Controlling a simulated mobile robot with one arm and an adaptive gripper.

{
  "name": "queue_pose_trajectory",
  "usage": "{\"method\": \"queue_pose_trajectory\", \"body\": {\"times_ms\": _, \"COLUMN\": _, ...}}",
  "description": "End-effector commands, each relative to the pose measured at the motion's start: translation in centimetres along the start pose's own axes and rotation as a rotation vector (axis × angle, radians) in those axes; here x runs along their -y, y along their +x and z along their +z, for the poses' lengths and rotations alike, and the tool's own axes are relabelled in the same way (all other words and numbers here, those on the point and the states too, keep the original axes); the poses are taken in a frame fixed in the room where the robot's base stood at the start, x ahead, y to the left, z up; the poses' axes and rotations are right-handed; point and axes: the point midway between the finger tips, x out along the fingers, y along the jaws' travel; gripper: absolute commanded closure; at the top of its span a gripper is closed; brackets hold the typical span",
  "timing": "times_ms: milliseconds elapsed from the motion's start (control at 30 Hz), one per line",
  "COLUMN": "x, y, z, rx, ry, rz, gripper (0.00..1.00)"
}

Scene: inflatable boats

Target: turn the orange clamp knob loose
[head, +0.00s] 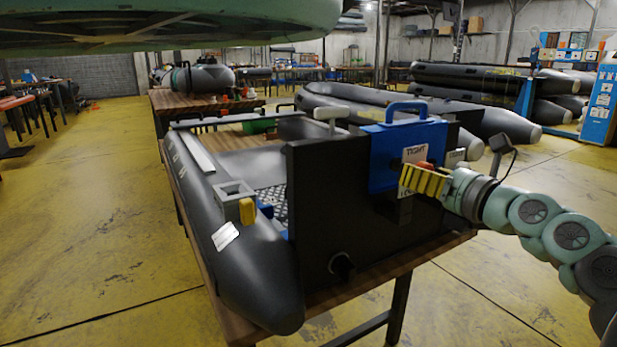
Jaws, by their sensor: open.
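The orange clamp knob (424,165) shows only in part, on the blue clamp bracket (381,160) over the black transom (330,190) of the boat. A white label reading "TIGHT" is above it, and another label below it is partly covered. My gripper (408,178), with yellow and black striped fingers, is open in front of the bracket, just below and beside the knob. Its fingers hide part of the knob. I cannot tell whether they touch it.
The grey inflatable boat (262,283) lies on a wooden table (437,248). A blue handle (406,108) rises above the bracket. A green hull (180,25) hangs overhead at left. The yellow floor around the table is clear.

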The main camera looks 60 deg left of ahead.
Motion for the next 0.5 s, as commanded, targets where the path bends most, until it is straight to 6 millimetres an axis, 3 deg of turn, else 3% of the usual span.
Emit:
{"method": "queue_pose_trajectory", "body": {"times_ms": 167, "x": 0.0, "y": -0.2, "z": 0.0, "rx": 0.001, "ry": 0.000, "rz": 0.001, "gripper": 0.27}}
{"method": "queue_pose_trajectory", "body": {"times_ms": 500, "x": 0.2, "y": -4.0, "z": 0.1, "rx": 0.004, "ry": 0.000, "rz": -0.004, "gripper": 0.27}}
